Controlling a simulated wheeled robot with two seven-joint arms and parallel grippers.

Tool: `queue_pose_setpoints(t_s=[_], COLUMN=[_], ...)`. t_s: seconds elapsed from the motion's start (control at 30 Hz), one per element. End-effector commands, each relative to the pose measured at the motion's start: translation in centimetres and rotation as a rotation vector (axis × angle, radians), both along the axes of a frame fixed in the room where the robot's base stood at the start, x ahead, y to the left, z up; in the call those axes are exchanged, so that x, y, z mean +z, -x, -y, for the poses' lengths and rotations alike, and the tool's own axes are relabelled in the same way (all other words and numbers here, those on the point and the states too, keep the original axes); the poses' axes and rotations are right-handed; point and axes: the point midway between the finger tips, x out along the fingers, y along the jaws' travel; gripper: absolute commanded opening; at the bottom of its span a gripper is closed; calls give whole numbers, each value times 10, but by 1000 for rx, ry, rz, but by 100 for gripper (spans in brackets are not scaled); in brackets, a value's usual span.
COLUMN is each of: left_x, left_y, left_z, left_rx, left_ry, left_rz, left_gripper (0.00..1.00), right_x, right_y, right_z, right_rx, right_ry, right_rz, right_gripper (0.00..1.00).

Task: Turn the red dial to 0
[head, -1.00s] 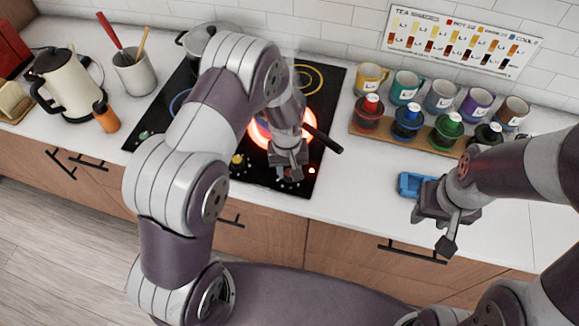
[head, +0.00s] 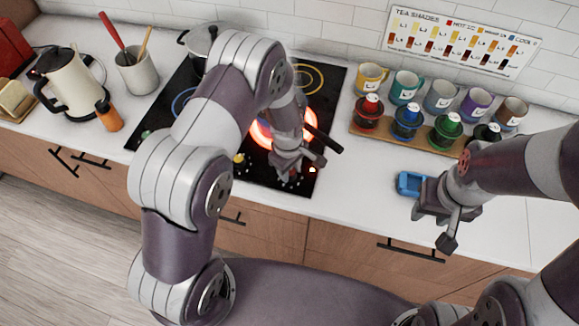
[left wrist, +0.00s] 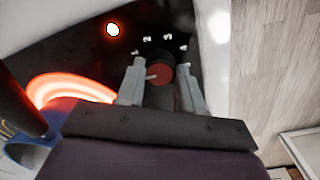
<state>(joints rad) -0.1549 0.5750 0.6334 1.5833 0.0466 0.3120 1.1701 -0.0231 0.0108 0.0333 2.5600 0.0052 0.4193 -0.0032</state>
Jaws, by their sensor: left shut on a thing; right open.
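The red dial (left wrist: 160,73) is on the black stovetop's front part, seen in the left wrist view, with a pale pointer mark toward its left side. My left gripper (left wrist: 162,78) is shut on the dial, with one finger on each side. In the head view my left gripper (head: 290,170) is low over the front right of the stovetop and hides the dial. Small white marks show on the panel beyond the dial; I cannot read them. My right gripper (head: 447,225) is open and empty near the counter's front edge.
A burner (head: 258,132) glows red beside the left gripper, and a dark handle (head: 324,140) juts out near it. A red indicator light (head: 312,170) is lit. A blue dish (head: 411,183) lies by the right gripper. Mugs and colored-top jars stand behind.

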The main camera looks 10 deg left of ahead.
Motion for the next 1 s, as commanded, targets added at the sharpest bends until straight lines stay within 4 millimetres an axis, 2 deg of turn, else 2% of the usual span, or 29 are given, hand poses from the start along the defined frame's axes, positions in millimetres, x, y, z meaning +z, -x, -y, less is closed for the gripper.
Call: queue_pose_setpoints(t_s=[0.63, 0.67, 0.7, 0.73, 1.0], left_x=[0, 0, 0, 0, 1], left_y=[0, 0, 0, 0, 0], left_z=[0, 0, 0, 0, 0], left_rx=[45, 45, 44, 44, 43], left_ry=[0, 0, 0, 0, 0], left_rz=[1, 1, 1, 1, 1], left_gripper=[6, 46, 59, 62, 62], right_x=[1, 1, 1, 1, 0], right_y=[0, 0, 0, 0, 0], right_z=[0, 0, 0, 0, 0], right_rx=[0, 0, 0, 0, 0], right_ry=[0, 0, 0, 0, 0], right_rz=[0, 0, 0, 0, 0], right_gripper=[43, 43, 43, 43, 43])
